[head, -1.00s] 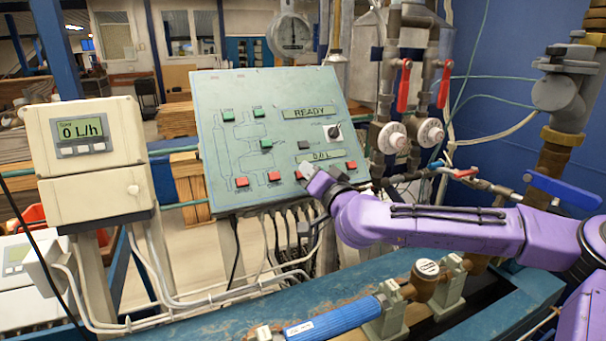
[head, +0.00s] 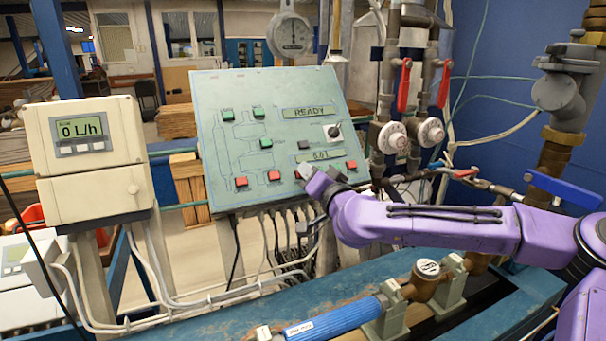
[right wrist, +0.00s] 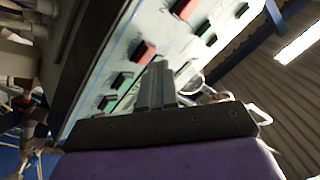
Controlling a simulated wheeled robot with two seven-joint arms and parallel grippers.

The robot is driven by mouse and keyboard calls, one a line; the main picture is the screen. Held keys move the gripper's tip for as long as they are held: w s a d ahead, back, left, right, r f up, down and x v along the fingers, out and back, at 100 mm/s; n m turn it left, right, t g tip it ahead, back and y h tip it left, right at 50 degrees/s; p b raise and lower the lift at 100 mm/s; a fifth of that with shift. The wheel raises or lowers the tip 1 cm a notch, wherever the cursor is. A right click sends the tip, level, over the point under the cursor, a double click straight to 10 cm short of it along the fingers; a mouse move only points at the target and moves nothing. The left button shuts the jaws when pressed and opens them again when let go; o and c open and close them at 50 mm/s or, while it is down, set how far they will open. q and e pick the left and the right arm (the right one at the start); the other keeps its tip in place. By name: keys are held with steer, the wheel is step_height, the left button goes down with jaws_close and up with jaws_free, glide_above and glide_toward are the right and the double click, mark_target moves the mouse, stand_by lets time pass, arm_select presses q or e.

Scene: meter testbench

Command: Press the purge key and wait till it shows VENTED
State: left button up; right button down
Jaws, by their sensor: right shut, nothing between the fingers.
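The sloped green-grey control panel (head: 215,95) stands at the centre of the head view, with red, green and dark keys. Its upper display (head: 308,112) reads READY; its lower display (head: 320,155) seems to read 0.0 L. In the right wrist view the shut fingers (right wrist: 158,75) reach the panel face among keys; contact cannot be told. My left gripper is out of view.
A cream meter box (head: 90,165) showing 0 L/h stands left of the panel. Valves with red levers (head: 403,88) and pipes stand to the right. Cables hang below the panel. A blue bench (head: 230,320) with a blue-sleeved pipe (head: 335,320) lies in front.

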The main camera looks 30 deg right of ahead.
steer(key=shift+w+f, duration=0.25)
steer(key=shift+f, duration=0.05)
steer(key=shift+r, duration=0.1)
stand_by(0.5)
steer(key=shift+s+r+p, duration=0.45)
steer(key=shift+s, duration=0.15)
steer(key=s+r+p, duration=0.1)
steer(key=s+p, duration=0.1)
steer(key=s+r+p, duration=0.1)
steer(key=r+p, duration=0.1)
steer(key=shift+s+a+r, duration=0.15)
steer(key=shift+s+r, duration=0.05)
steer(key=shift+s, duration=0.15)
